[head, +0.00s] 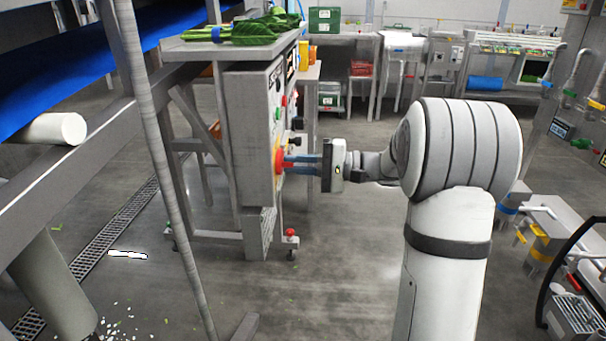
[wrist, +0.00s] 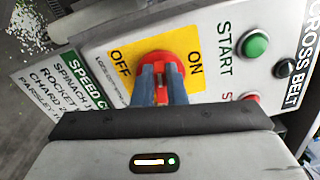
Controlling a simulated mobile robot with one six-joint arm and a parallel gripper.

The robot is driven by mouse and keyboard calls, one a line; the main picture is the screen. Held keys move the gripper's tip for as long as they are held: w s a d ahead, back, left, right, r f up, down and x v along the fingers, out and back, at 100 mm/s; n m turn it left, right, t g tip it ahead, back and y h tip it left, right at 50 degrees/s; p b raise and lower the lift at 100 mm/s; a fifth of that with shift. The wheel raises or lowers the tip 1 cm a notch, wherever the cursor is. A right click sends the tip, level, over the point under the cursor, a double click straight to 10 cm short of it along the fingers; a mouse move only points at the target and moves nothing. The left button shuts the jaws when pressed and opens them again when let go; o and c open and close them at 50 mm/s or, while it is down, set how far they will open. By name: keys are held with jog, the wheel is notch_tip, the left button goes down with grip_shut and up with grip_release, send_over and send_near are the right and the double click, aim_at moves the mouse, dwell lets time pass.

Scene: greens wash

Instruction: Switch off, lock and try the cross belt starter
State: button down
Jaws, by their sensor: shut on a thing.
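The cross belt starter (head: 246,135) is a grey box on a stand below a table top. Its face, seen in the wrist view, carries a yellow plate (wrist: 118,48) marked OFF and ON with a red rotary handle (wrist: 163,60). My gripper (head: 287,163) reaches it from the right. Its two blue-grey fingers, also in the wrist view (wrist: 162,80), are shut on the red handle. The fingers cover part of the handle, and I cannot tell which mark it points to. The green START button (wrist: 256,44) and a partly hidden red button (wrist: 251,97) are beside the plate.
Leafy greens (head: 250,30) lie on the table above the starter. A blue conveyor belt (head: 60,60) and a slanted post stand at left. A floor drain (head: 110,235) runs along the left. The floor below my gripper is clear.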

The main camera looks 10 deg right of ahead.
jog(key=shift+s+a+f+n+b, duration=0.1)
jog(key=shift+f+n+b, duration=0.35)
jog(key=shift+n+b, duration=0.65)
jog(key=shift+r, duration=0.1)
jog(key=c, duration=1.5)
grip_release()
jog(key=shift+r, duration=0.15)
jog(key=p+v, duration=0.2)
jog(key=v, duration=0.6)
jog(key=shift+p, duration=0.3)
